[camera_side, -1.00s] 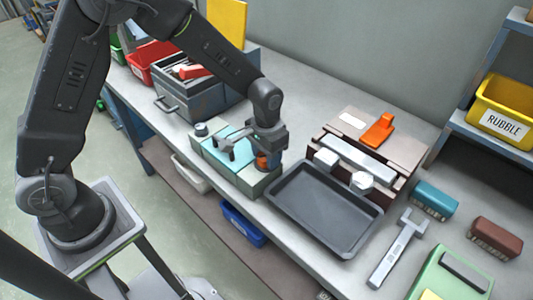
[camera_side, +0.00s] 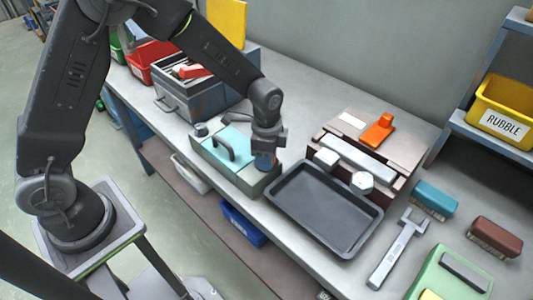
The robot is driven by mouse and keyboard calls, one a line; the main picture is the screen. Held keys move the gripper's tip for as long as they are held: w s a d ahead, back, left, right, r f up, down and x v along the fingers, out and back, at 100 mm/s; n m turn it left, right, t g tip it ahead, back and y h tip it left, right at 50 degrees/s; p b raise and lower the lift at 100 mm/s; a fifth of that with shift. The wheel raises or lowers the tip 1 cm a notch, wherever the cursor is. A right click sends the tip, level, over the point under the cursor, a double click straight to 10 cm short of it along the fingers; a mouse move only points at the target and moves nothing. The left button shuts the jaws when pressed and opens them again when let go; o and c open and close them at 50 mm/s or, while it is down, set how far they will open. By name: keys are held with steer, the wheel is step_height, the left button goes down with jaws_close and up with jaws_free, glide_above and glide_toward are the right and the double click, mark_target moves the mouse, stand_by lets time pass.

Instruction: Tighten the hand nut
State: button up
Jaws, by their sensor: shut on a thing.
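A box with a teal lid (camera_side: 216,141) and a dark arched handle (camera_side: 223,147) stands on the bench, left of centre. A grey round knob (camera_side: 201,130) sits at its far left end. My gripper (camera_side: 265,155) points down at the box's right end.
A dark empty tray (camera_side: 296,222) lies right of the box. Behind it is a brown unit with white hex knobs (camera_side: 362,182) and an orange handle (camera_side: 379,130). A grey wrench (camera_side: 398,248) and brushes (camera_side: 436,198) lie right. A grey toolbox (camera_side: 186,99) stands at left.

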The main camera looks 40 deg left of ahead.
steer(key=shift+m, duration=1)
steer(key=o, duration=0.9)
steer(key=shift+r, duration=0.15)
step_height(320, 180, up, 14)
steer(key=shift+f, duration=0.2)
